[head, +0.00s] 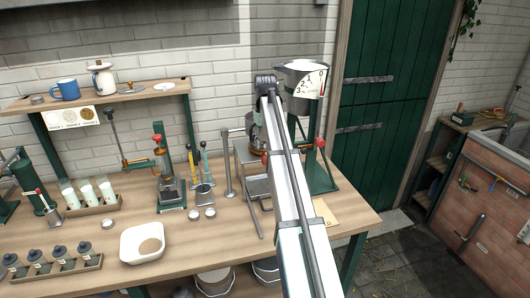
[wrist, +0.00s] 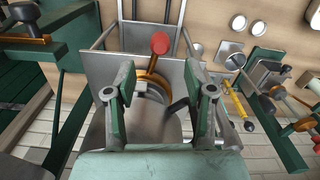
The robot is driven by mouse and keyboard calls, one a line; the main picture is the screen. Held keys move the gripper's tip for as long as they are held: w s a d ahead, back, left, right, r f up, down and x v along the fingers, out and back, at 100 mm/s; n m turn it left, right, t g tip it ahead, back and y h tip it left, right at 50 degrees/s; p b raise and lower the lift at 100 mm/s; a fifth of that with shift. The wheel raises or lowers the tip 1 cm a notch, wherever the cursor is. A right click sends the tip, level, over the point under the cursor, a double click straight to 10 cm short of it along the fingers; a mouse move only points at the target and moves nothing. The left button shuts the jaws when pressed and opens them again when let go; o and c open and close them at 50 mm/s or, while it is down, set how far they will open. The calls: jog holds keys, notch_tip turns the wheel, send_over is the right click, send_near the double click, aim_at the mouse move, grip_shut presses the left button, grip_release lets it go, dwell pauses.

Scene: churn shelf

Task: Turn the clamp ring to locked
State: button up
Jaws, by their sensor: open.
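The clamp ring is a brass-coloured band (wrist: 150,76) around a grey metal cylinder, with a lever ending in a red knob (wrist: 160,43). In the wrist view my gripper (wrist: 158,84) is open, its two green-padded fingers on either side of the ring's lever, with a gap to each side of the knob. I cannot tell whether either finger touches the ring. In the head view my arm hides the gripper and most of the ring; a red knob (head: 265,158) shows just left of the arm. No lock marking is readable.
A metal post (head: 227,165) and a small lever press (head: 168,180) stand to the left on the wooden bench (head: 205,240). A white tray (head: 143,242) lies near the front.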

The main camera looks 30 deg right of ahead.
aim_at(265, 156)
jog(key=shift+r, duration=2.2)
jog(key=shift+c, duration=0.4)
